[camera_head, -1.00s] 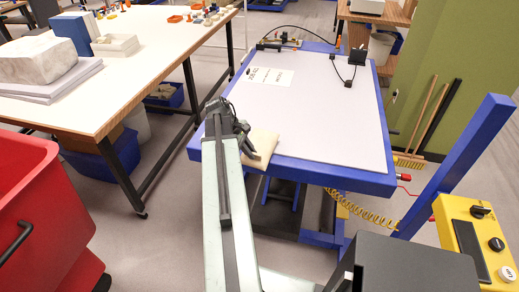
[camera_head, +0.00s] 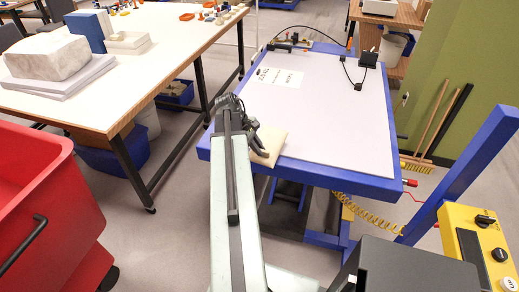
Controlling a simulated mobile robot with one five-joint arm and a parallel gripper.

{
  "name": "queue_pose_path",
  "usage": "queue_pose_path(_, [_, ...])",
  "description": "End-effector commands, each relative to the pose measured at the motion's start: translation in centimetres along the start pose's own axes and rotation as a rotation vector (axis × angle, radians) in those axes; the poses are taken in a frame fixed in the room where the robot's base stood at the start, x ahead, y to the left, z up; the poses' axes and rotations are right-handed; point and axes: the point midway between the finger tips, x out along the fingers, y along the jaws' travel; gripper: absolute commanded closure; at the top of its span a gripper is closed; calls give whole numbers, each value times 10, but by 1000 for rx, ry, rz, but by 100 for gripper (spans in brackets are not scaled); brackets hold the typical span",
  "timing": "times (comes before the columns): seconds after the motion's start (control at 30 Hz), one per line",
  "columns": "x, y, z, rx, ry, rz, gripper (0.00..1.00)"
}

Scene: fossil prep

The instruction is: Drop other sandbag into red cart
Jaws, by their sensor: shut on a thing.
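A tan sandbag (camera_head: 270,146) is at the near left corner of the blue-framed lift table (camera_head: 330,120). My gripper (camera_head: 257,143) is shut on its left side. Part of the bag is hidden behind the gripper, and I cannot tell whether it still touches the table top. The red cart (camera_head: 85,225) stands at the left edge of the picture, well left of my arm. Its open top faces up, and the part of its inside in view is empty. No second sandbag shows.
A long white-topped table (camera_head: 180,50) at the left holds a pale block (camera_head: 48,58), a blue box and small items. A blue post (camera_head: 470,165) and yellow control box (camera_head: 475,240) stand at the right. Grey floor lies open between the cart and the lift table.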

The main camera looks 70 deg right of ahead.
Motion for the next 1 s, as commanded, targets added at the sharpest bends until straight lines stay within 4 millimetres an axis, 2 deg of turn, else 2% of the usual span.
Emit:
queue_pose_path(0.03, [-16, 5, 7, 1, -2, 2, 100])
queue_pose_path(0.3, [-59, 16, 25, 1, -2, 2, 100])
queue_pose_path(0.67, [-78, 20, 33, -13, -2, 1, 100])
queue_pose_path(0.77, [-100, 24, 43, -50, -1, -2, 100])
queue_pose_path(1.0, [-168, 36, 74, -201, 6, -13, 100])
